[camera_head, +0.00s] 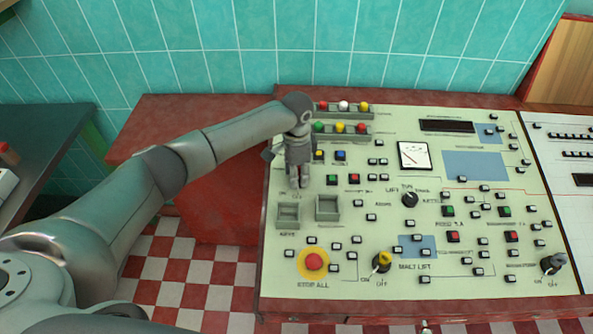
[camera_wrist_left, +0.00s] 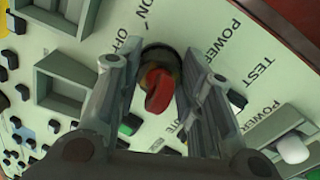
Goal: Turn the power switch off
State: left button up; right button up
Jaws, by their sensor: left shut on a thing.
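The power switch is a red rotary knob (camera_wrist_left: 158,90) on a dark round base, with the words ON, OFF and POWER printed around it. It shows between the fingers of my left gripper (camera_wrist_left: 163,72) in the left wrist view. In the head view my left gripper (camera_head: 299,182) points down at the upper left of the pale control panel (camera_head: 385,300) and hides the knob. The gripper is shut on the knob, one finger on each side. The knob's exact setting is hard to read.
Around the gripper stand two raised square frames (camera_head: 327,208), small push buttons and rows of coloured lamps (camera_head: 342,106). A red stop button (camera_head: 314,261) and a yellow-topped rotary switch (camera_head: 382,262) sit lower on the panel. A dial gauge (camera_head: 414,155) is to the right.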

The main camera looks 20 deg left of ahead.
dwell(0.3)
pick_arm(q)
jog(key=o, duration=1)
jog(key=shift+o, duration=0.2)
jog(key=shift+r, duration=0.1)
notch_tip(320, 180, up, 12)
jog(key=shift+f, duration=0.1)
